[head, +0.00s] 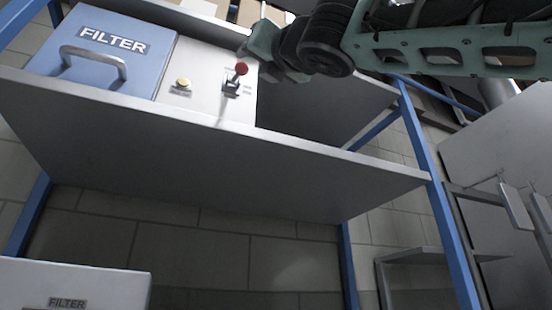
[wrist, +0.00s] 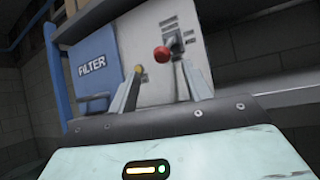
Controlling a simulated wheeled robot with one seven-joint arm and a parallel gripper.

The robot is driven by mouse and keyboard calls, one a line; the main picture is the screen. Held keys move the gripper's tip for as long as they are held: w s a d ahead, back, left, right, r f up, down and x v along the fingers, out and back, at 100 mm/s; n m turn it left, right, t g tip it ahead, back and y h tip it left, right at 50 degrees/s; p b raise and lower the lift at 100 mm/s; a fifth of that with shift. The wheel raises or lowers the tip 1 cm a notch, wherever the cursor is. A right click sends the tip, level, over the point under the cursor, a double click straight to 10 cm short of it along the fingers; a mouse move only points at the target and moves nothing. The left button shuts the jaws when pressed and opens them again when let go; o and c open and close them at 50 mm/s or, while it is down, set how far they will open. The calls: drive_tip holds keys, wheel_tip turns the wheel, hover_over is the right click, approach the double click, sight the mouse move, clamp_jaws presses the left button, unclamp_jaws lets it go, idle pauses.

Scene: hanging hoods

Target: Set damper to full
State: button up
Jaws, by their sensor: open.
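The damper lever, with a red ball knob (head: 241,69), stands on the white control panel (head: 205,70) of the hood. Small labels sit beside its slot, too small to read. In the head view my gripper (head: 246,52) is close to the knob, at its upper right. In the wrist view the red knob (wrist: 162,54) appears between the two grey fingers of my gripper (wrist: 160,68), near their tips. The fingers are apart. I cannot tell whether either one touches the knob, and the lever's base is partly hidden by the right finger in the wrist view.
A blue FILTER panel (head: 105,48) with a raised handle is left of the controls. A yellow button (head: 183,83) sits between it and the lever. The hood's front edge (head: 290,143) runs below. Blue frame posts (head: 437,190) stand at the sides.

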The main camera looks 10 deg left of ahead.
drive_tip(key=b+v, duration=0.3)
drive_tip(key=v, duration=0.3)
drive_tip(key=shift+f, duration=0.15)
drive_tip(key=shift+s, duration=0.1)
